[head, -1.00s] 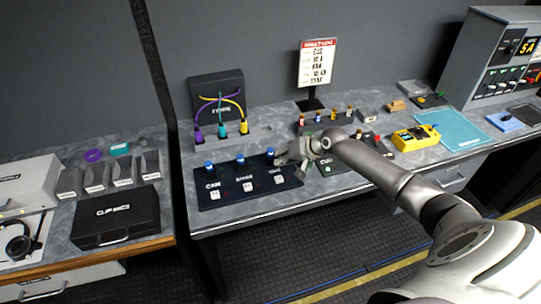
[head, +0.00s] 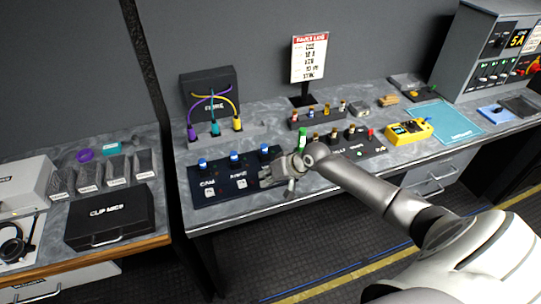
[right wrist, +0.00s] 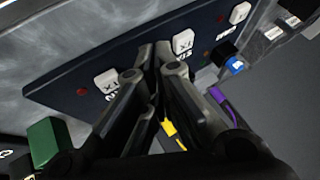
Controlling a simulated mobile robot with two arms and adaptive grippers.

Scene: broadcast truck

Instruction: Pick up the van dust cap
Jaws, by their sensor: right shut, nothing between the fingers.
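A dark blue panel (head: 222,183) lies on the grey bench, with a row of blue-topped connectors (head: 234,157) along its back and white square pieces (head: 241,184) along its front. Two labels look like CAM and STAGE; my right gripper covers the third spot. I cannot make out which piece is the van dust cap. My right gripper (head: 272,178) is shut and empty above the panel's right end. In the right wrist view its closed fingers (right wrist: 160,55) are between two white square pieces (right wrist: 105,80) (right wrist: 183,42). My left gripper is not in view.
A rack of small coloured plugs (head: 318,116), a yellow meter (head: 408,132) and a teal mat (head: 447,124) are to the right. A box with cables (head: 209,95) and a sign (head: 310,58) stand behind.

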